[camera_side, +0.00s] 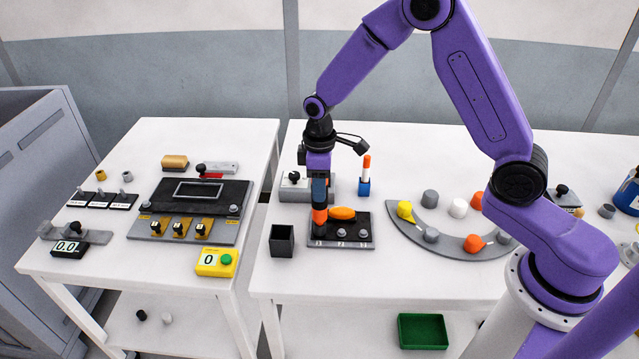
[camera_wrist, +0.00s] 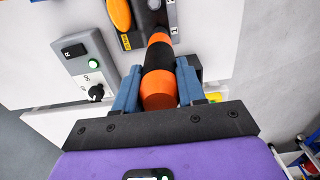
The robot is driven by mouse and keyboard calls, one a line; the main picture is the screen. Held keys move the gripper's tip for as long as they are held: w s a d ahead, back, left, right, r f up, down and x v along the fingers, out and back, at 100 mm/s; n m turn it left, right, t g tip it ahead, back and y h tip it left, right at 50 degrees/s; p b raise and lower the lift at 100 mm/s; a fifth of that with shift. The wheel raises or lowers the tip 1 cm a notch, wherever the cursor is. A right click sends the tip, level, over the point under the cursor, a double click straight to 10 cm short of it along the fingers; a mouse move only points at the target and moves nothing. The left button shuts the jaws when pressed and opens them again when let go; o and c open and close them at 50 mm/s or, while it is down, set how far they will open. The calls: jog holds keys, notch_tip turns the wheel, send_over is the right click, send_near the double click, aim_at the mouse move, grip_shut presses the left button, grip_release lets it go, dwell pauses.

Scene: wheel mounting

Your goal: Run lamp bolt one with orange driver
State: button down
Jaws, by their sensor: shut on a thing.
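My gripper (camera_side: 319,190) is shut on the orange driver (camera_side: 320,215), which has an orange and black handle and points down. In the wrist view the driver (camera_wrist: 158,72) sits between both fingers of my gripper (camera_wrist: 157,82). The driver stands over the left end of a dark plate (camera_side: 359,243). An orange oval lamp (camera_side: 343,213) lies on that plate just right of the driver. Two grey bolt heads (camera_side: 341,233) show along the plate's front. The driver's tip and whatever is under it are hidden, so I cannot tell whether it touches a bolt.
A dark open bin (camera_side: 282,241) stands close to the left of the plate. A grey control box (camera_wrist: 88,65) with a knob is behind my gripper. A blue holder with an orange-and-white stick (camera_side: 365,178) stands behind the plate. A curved grey tray (camera_side: 455,245) with coloured pieces lies right.

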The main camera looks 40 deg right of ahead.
jog(key=shift+r, duration=3.5)
